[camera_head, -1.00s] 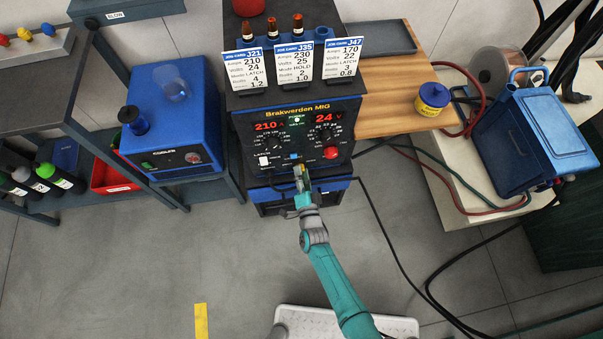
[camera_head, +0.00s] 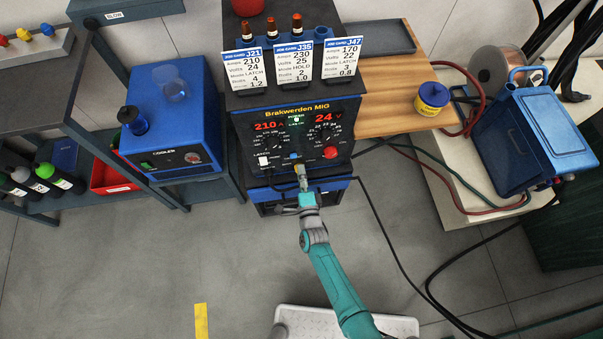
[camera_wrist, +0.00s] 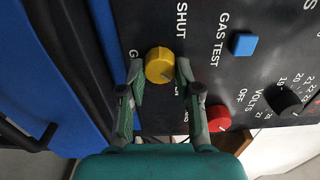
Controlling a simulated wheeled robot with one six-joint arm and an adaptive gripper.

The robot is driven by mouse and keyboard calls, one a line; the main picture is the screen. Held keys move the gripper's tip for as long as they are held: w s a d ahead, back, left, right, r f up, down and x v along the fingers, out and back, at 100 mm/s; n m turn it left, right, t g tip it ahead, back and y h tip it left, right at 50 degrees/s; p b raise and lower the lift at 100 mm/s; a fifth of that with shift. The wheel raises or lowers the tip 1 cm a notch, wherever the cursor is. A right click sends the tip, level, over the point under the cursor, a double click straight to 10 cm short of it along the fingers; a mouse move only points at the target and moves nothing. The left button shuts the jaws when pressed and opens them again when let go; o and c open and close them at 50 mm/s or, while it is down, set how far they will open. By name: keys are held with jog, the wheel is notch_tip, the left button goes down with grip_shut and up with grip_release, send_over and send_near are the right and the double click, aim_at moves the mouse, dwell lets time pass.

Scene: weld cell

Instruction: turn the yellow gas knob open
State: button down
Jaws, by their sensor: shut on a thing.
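The yellow gas knob (camera_wrist: 158,65) sits on the dark front panel of the Brakwerden MIG welder (camera_head: 340,105). In the wrist view my gripper (camera_wrist: 160,72) has one finger on each side of the knob, shut on it. A light pointer mark shows faintly at the knob's lower right edge. The word SHUT is printed beside the knob, and other lettering is partly hidden by my fingers. In the head view my gripper (camera_head: 303,178) is at the panel's lower edge and mostly hides the knob.
A blue gas test button (camera_wrist: 243,43), a red knob (camera_wrist: 218,117) and a black volts knob (camera_wrist: 284,99) are close by on the panel. A blue cooler (camera_head: 172,115) stands to the left. Cables (camera_head: 385,230) hang to the right.

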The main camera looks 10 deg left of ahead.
dwell(0.3)
jog(key=c, duration=0.8)
grip_release()
jog(key=v, duration=1.2)
